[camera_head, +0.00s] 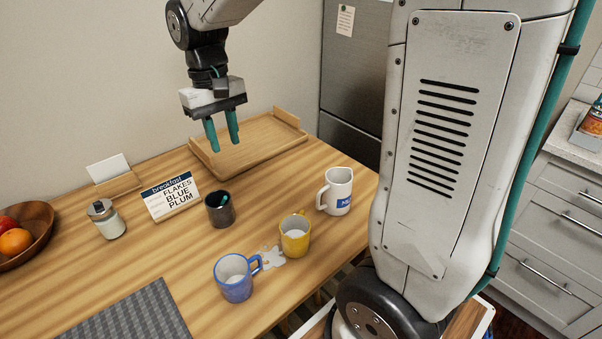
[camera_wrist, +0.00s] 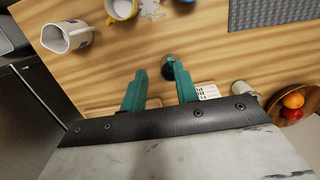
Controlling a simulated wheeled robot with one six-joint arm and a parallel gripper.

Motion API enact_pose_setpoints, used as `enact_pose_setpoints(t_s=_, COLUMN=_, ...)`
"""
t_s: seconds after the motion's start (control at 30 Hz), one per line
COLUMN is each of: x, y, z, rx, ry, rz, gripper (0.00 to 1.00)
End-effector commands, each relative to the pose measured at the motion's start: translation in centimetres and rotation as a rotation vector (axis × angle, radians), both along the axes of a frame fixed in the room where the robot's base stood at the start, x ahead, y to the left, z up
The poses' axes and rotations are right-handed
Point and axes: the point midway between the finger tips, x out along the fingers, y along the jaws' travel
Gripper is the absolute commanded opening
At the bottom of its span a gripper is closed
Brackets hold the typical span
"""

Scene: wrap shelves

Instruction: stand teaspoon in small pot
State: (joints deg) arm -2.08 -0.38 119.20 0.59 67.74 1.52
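A small dark pot (camera_head: 219,212) stands upright on the wooden table, right of the breakfast sign. A short teal piece (camera_head: 226,199) shows at its mouth; I cannot tell whether it is the teaspoon. No other teaspoon is visible. My gripper (camera_head: 224,147) hangs above the table behind the pot, with its two teal fingers pointing down, apart and empty. In the wrist view the pot (camera_wrist: 168,72) appears just beyond the fingertips, partly covered by one finger.
A blue mug (camera_head: 236,284), a yellow mug (camera_head: 295,241) and a white mug (camera_head: 338,196) stand nearby. A breakfast sign (camera_head: 171,197), glass jar (camera_head: 106,219), fruit bowl (camera_head: 40,245), grey mat (camera_head: 135,318) and wooden tray (camera_head: 250,145) surround the pot.

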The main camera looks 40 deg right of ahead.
Motion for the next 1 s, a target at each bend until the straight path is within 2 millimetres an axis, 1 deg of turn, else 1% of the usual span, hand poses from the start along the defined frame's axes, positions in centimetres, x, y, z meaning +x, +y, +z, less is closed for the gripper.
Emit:
enact_pose_setpoints(t_s=0.03, x=-2.3, y=-0.3, z=1.4, rx=0.000, ry=-0.028, rz=-0.001, gripper=0.30)
enact_pose_setpoints(t_s=0.07, x=-3.6, y=-0.4, z=1.9, rx=0.000, ry=-0.040, rz=-0.002, gripper=0.30)
enact_pose_setpoints(t_s=0.1, x=-5.3, y=-0.6, z=2.6, rx=-0.001, ry=-0.057, rz=-0.002, gripper=0.30)
enact_pose_setpoints(t_s=0.17, x=-7.8, y=-0.8, z=3.3, rx=-0.001, ry=-0.079, rz=-0.003, gripper=0.30)
enact_pose_setpoints(t_s=0.2, x=-9.5, y=-1.0, z=3.6, rx=-0.002, ry=-0.096, rz=-0.003, gripper=0.30)
enact_pose_setpoints(t_s=0.27, x=-12.0, y=-1.1, z=4.0, rx=-0.003, ry=-0.120, rz=-0.004, gripper=0.30)
enact_pose_setpoints(t_s=0.3, x=-13.6, y=-1.3, z=4.0, rx=-0.004, ry=-0.136, rz=-0.004, gripper=0.30)
enact_pose_setpoints(t_s=0.4, x=-17.2, y=-1.5, z=3.8, rx=-0.005, ry=-0.172, rz=-0.005, gripper=0.30)
enact_pose_setpoints(t_s=0.5, x=-19.9, y=-1.7, z=3.3, rx=-0.007, ry=-0.201, rz=-0.007, gripper=0.30)
enact_pose_setpoints(t_s=0.6, x=-21.7, y=-1.8, z=2.8, rx=-0.008, ry=-0.219, rz=-0.007, gripper=0.30)
enact_pose_setpoints(t_s=0.7, x=-22.5, y=-1.8, z=2.4, rx=-0.009, ry=-0.228, rz=-0.007, gripper=0.30)
enact_pose_setpoints(t_s=1.0, x=-22.7, y=-1.8, z=2.3, rx=-0.009, ry=-0.229, rz=-0.007, gripper=0.30)
